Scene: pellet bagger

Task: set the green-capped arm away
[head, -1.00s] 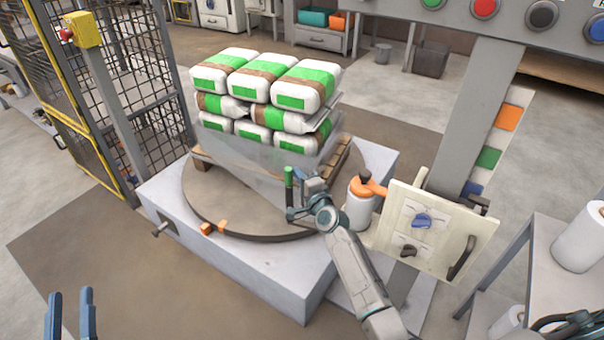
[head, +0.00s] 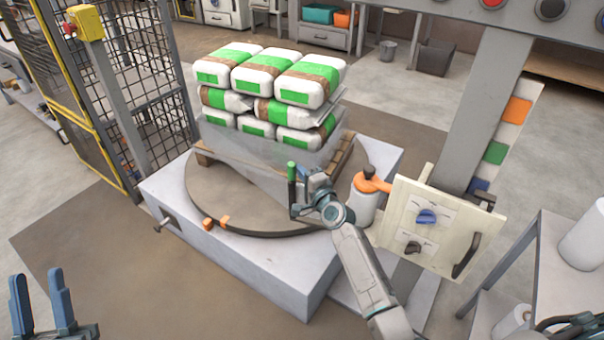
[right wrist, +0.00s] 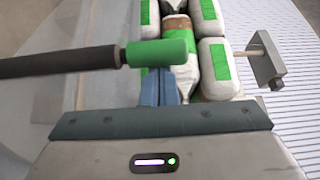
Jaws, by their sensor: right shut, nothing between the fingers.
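The green-capped arm shows in the head view as a short dark upright bar with a green cap (head: 292,172) at the front of the turntable. In the right wrist view its dark bar comes in from the left and ends in the green cap (right wrist: 160,52), across the front of my blue fingers. My right gripper (head: 302,182) is beside the bar; its fingers (right wrist: 168,88) are together with nothing between them. I cannot tell whether they touch the bar. My left gripper (head: 38,300) is open and empty at the lower left, far from the turntable.
Stacked white-and-green bags (head: 262,72) stand on a wooden pallet (head: 203,158), their lower part in clear film. A mesh fence (head: 155,90) is left.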

